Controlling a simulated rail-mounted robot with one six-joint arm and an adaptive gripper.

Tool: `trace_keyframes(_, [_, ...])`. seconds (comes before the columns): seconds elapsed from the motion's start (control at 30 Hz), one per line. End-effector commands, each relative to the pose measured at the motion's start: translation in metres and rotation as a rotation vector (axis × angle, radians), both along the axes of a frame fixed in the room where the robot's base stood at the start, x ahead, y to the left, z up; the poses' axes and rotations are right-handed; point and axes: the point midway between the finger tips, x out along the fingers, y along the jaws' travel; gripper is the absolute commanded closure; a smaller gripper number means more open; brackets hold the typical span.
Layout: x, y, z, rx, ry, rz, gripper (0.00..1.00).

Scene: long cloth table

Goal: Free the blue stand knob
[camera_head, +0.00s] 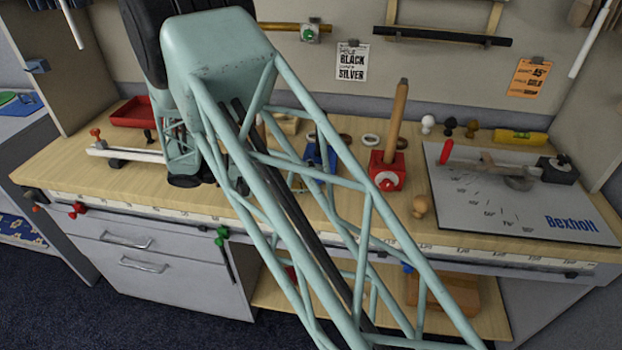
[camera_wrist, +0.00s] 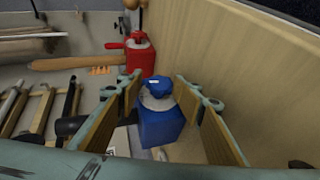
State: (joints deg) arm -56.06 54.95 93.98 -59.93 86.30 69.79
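The blue stand (camera_wrist: 160,125) is in the middle of the wrist view, with its blue knob (camera_wrist: 157,84) on a pale metal collar. My gripper (camera_wrist: 160,78) is open, with one wooden-faced finger on each side of the knob in the picture. A gap shows between the knob and each finger. I cannot tell whether the fingertips are level with the knob or above it. In the head view, the blue stand (camera_head: 320,154) stands on the wooden table, partly covered by my arm's lattice link. My gripper is not clearly visible there.
A red stand (camera_head: 387,172) holding a wooden handle is right of the blue one; it also shows in the wrist view (camera_wrist: 140,56). A marked grey board (camera_head: 480,205) lies at the right, with a round wooden knob (camera_head: 420,206) near its left edge. A red tray (camera_head: 132,112) is at the left.

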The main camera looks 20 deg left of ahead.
Motion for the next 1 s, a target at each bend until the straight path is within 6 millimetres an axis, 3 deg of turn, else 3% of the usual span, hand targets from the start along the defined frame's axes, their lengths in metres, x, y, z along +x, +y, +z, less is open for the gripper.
trace_keyframes(1.0, [-0.038, 0.062, 0.024, 0.000, 0.000, -0.001, 0.65])
